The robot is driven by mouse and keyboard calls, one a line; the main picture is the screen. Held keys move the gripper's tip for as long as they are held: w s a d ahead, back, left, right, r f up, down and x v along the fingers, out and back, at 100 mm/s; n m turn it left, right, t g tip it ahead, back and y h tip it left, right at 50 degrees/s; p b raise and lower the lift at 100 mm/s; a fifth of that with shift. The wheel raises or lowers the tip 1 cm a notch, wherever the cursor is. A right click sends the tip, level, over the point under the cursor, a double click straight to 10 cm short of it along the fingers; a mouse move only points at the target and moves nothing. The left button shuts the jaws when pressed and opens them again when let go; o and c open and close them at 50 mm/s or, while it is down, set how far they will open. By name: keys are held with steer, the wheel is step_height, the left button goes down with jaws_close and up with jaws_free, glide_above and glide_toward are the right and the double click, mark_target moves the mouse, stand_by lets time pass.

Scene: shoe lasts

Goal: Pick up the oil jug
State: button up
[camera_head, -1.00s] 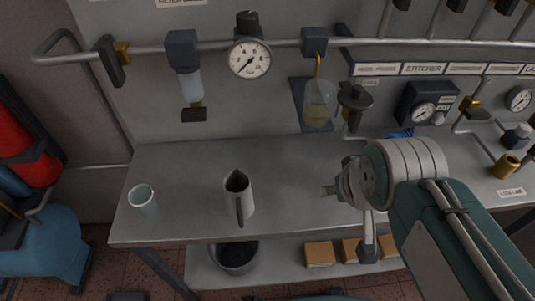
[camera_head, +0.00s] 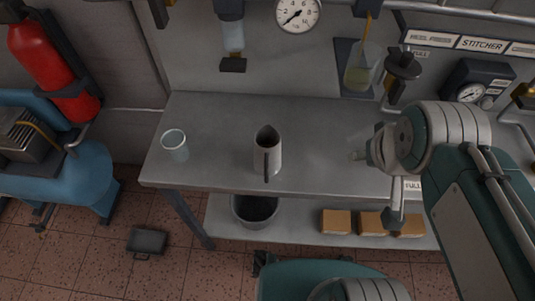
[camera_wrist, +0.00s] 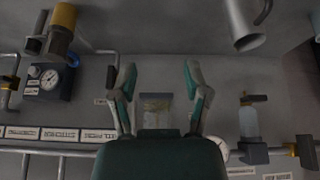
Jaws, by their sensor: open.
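The oil jug (camera_head: 268,155) is a grey metal jug with a spout and a dark handle facing the front. It stands upright on the steel bench (camera_head: 215,120), near the front edge. It also shows in the wrist view as a pale jug (camera_wrist: 245,25) at the upper right, partly cut off by the frame. My gripper (camera_wrist: 160,72) is open and empty, its two green-grey fingers spread apart. In the head view my gripper (camera_head: 360,155) is right of the jug and apart from it, partly hidden by my wrist.
A pale cup (camera_head: 174,146) stands left of the jug. A glass flask (camera_head: 360,72) and gauge (camera_head: 297,14) are on the back wall. A pot (camera_head: 255,210) and boxes (camera_head: 370,222) sit on the lower shelf. The bench between cup and jug is clear.

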steer(key=w+a+f+n+g+h, duration=0.1)
steer(key=w+a+f+n+g, duration=0.1)
steer(key=a+n, duration=0.3)
steer(key=w+a+f+n+g, duration=0.2)
steer(key=a+n, duration=0.3)
steer(key=n+h, duration=0.3)
steer(key=n, duration=0.7)
glide_toward(266, 177)
steer(key=shift+w+a+x, duration=0.1)
steer(key=shift+x, duration=1.85)
steer(key=shift+w+a+x, duration=0.1)
steer(key=shift+x, duration=1.8)
steer(key=shift+w+a+x, duration=0.1)
steer(key=shift+x, duration=1.85)
jaws_close()
